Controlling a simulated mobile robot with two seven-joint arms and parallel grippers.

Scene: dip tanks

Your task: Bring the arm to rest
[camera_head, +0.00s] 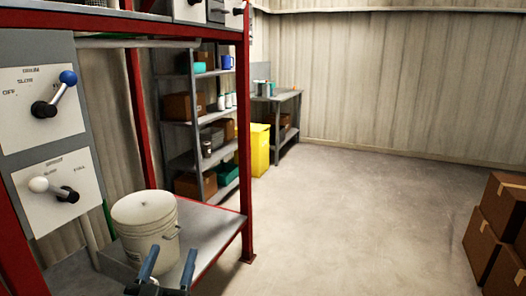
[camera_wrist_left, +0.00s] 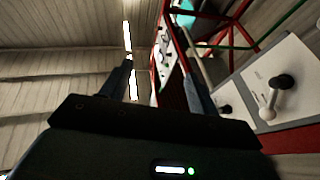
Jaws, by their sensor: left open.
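My left gripper (camera_head: 168,268) is at the bottom of the head view, in front of the white bucket. Its two fingers are spread apart with nothing between them. In the left wrist view the gripper (camera_wrist_left: 162,80) also shows open and empty, with the roof and part of the red frame beyond it. My right gripper is in neither view.
A lidded white bucket (camera_head: 146,228) stands on a low shelf inside the red frame (camera_head: 243,130). Lever panels (camera_head: 40,105) are at the left, one lever blue-tipped and one white-tipped. Cardboard boxes (camera_head: 497,230) are stacked at the right. The middle floor is clear.

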